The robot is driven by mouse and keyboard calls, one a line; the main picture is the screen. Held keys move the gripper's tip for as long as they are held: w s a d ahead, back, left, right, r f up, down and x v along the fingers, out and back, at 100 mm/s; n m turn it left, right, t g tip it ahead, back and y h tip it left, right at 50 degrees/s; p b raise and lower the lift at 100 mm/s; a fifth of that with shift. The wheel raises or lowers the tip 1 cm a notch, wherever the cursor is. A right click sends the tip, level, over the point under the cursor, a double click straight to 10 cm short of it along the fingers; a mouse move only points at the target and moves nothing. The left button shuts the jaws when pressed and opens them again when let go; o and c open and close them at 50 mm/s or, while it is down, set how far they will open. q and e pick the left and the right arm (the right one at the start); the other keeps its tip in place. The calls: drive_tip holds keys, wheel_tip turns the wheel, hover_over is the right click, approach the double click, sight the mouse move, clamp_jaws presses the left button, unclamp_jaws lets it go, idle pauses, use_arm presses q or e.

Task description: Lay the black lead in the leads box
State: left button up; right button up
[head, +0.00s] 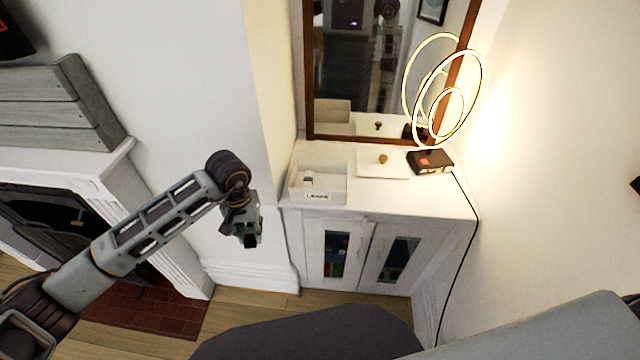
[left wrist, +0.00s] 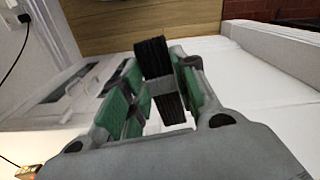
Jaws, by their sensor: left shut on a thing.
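The leads box (head: 340,192) is a white open-topped box with a "LEADS" label, at the left end of the white cabinet top. The lead is hard to make out in the head view. My right gripper is out of view.
Right of the box lie a white lid or board (head: 370,172) with a brown knob and a lit ring lamp (head: 430,163) on a dark base. Its black cord (head: 466,290) hangs down the cabinet's right side. A brown-framed mirror (head: 310,75) stands behind. A fireplace (head: 120,180) is at left.

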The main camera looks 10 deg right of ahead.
use_arm(q)
drive_tip(key=d+r+n+p, duration=0.1)
drive_tip(key=d+n, duration=0.3)
drive_tip(key=n, duration=1.2)
drive_tip(key=d+r+n+p, duration=0.2)
drive_tip(key=d+n, duration=0.3)
drive_tip(key=n, duration=1.2)
drive_tip(key=shift+s, duration=0.45)
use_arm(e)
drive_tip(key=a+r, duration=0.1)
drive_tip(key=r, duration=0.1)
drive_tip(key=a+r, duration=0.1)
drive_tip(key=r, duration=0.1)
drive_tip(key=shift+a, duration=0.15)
